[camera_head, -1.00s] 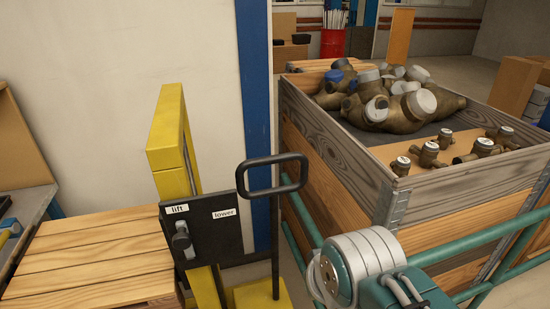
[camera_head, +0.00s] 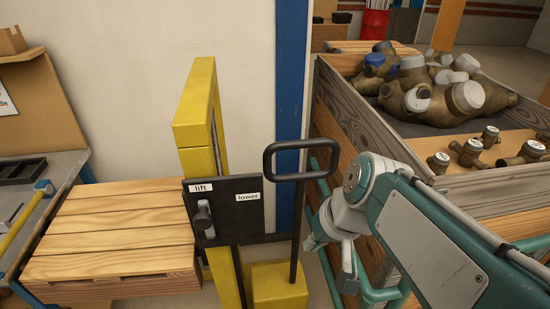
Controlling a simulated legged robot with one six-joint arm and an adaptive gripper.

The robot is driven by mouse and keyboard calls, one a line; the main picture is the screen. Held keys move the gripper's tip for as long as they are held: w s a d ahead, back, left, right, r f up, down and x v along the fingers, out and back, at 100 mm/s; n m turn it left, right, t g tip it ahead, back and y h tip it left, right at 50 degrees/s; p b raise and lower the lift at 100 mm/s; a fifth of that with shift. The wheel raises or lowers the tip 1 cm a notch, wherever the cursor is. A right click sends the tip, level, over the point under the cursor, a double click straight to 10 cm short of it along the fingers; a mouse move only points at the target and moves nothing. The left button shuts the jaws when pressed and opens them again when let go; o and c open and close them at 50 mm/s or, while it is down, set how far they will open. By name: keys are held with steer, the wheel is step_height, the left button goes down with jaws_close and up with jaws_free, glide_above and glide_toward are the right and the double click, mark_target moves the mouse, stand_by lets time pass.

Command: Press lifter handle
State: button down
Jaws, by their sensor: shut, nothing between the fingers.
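The yellow lifter (camera_head: 197,130) stands against the wall. Its dark panel (camera_head: 232,208) has a "lift" label at upper left and a "lower" label at upper right. A short grey knob-like lever (camera_head: 204,218) sticks out below "lift". A black looped handle (camera_head: 268,162) on a thin upright post stands to the right of the panel, above a yellow base block. My gripper (camera_head: 312,243) appears as a small light-grey end of my teal and grey arm, right of the post. It looks shut and empty, apart from the panel and lever; its fingers are hard to make out.
A wooden crate (camera_head: 345,105) with brass meters (camera_head: 425,95) stands at right, with teal rails (camera_head: 385,294) by its side. A wooden slatted platform (camera_head: 110,240) lies left of the lifter. A grey workbench (camera_head: 30,185) is at far left.

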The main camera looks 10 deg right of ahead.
steer(key=w+a+f+m+y, duration=0.2)
steer(key=w+y, duration=0.6)
steer(key=w, duration=0.7)
steer(key=w+d+f+m+t+y, duration=0.1)
steer(key=w+d+f+t+y, duration=0.1)
steer(key=w, duration=0.5)
steer(key=w+d+f+m+t+y, duration=0.2)
steer(key=w+d+f+t, duration=0.1)
steer(key=w+d, duration=0.3)
steer(key=shift+w+d+f+m+t, duration=0.15)
steer(key=shift+w+d+m+t, duration=0.25)
steer(key=shift+w, duration=0.7)
steer(key=shift+a, duration=0.1)
steer(key=x, duration=1)
steer(key=shift+s, duration=0.1)
